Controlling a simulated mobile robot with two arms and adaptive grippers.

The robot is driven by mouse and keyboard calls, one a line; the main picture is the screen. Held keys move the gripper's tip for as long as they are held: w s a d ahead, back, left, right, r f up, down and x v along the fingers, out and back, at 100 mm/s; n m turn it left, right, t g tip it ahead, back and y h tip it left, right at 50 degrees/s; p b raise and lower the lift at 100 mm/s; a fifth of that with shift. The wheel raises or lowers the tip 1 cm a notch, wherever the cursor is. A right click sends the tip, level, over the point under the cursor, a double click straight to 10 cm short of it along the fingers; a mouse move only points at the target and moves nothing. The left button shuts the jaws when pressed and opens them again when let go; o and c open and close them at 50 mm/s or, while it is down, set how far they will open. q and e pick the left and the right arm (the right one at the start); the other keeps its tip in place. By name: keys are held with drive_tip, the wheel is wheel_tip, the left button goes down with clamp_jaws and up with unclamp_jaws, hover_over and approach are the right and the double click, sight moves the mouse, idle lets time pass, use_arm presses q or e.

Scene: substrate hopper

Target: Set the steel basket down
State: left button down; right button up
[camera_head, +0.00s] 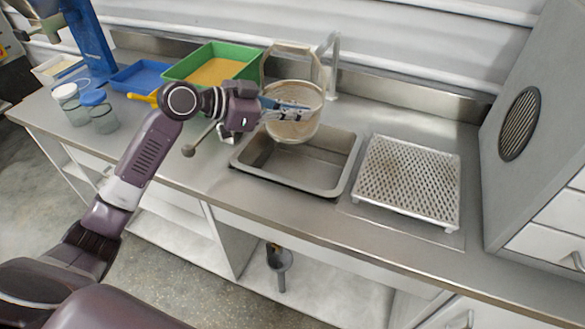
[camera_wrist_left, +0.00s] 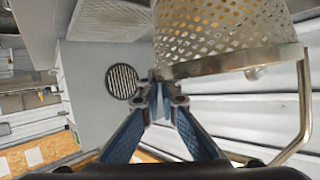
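The steel basket (camera_head: 292,128) is a round mesh basket with a tall hoop handle. It hangs above the back left part of the sink in the head view, roughly upright. My left gripper (camera_head: 290,108) reaches it from the left, with its blue fingers at the rim. In the left wrist view, the fingers (camera_wrist_left: 160,92) come together at the rim of the basket (camera_wrist_left: 215,30), shut on it. Some yellowish contents show through the mesh there. My right gripper is in neither view.
The sink (camera_head: 310,165) is empty. A perforated draining rack (camera_head: 408,180) stands right of it with a bare top. A faucet (camera_head: 333,65) rises behind the sink. A green tray (camera_head: 240,54), a blue tray (camera_head: 135,77) and lidded jars (camera_head: 103,117) stand left. A grey cabinet (camera_head: 535,130) bounds the right.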

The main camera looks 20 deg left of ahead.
use_arm(q)
wheel_tip(320, 180, down, 16)
drive_tip(key=p, duration=0.1)
drive_tip(key=shift+r+p, duration=0.2)
drive_tip(key=shift+p, duration=0.1)
